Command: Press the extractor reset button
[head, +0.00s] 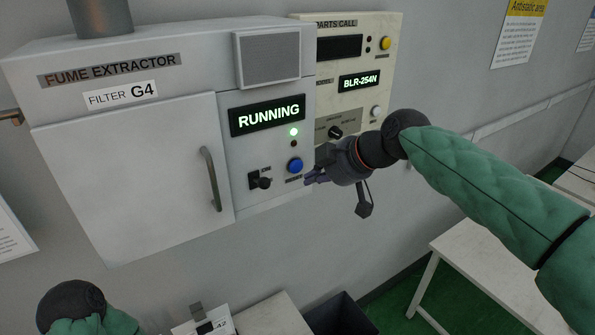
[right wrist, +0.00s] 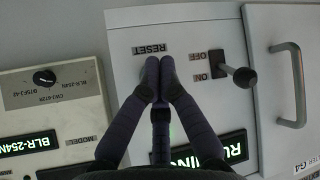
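The fume extractor (head: 130,170) is a grey wall cabinet with a lit "RUNNING" display (head: 268,116) and a lit green lamp (head: 294,132). Its blue reset button (head: 295,166) sits below the lamp, right of a black switch (head: 260,180). My right gripper (head: 308,178) is just right of and slightly below the button; I cannot tell whether it touches. In the right wrist view, its fingertips (right wrist: 159,66) are together and empty, beside the upside-down "RESET" label (right wrist: 153,49). The button is hidden there behind the fingers. My left gripper is out of view.
A cream parts-call panel (head: 357,80) with a yellow button and a knob is on the wall right of the extractor. The cabinet door handle (head: 210,180) sticks out on the left. A white table (head: 500,255) stands at lower right.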

